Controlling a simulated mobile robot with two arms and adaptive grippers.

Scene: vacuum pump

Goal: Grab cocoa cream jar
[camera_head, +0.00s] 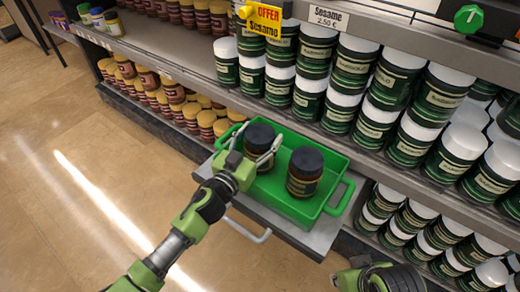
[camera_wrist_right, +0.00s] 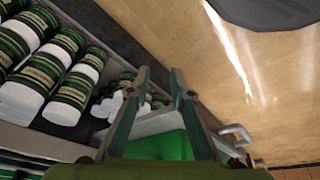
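Two dark jars with near-black lids and brownish labels stand upright in a green tray (camera_head: 328,166). The left jar (camera_head: 259,136) is between the spread fingers of my left gripper (camera_head: 257,142), which reaches in from the front left. Whether the fingers press on this jar or only surround it, I cannot tell. The right jar (camera_head: 305,170) stands apart, with no gripper on it. In the right wrist view my right gripper (camera_wrist_right: 160,73) has its fingers apart with nothing between the tips. The green tray also shows beyond it (camera_wrist_right: 172,146). The jars are not visible in that view.
The tray rests on a grey platform (camera_head: 322,234) with a handle (camera_head: 247,230). Behind it, a shelf (camera_head: 327,141) holds several green jars with white lids. Brown jars (camera_head: 171,91) fill the lower left shelf. The floor (camera_head: 62,158) at left is clear.

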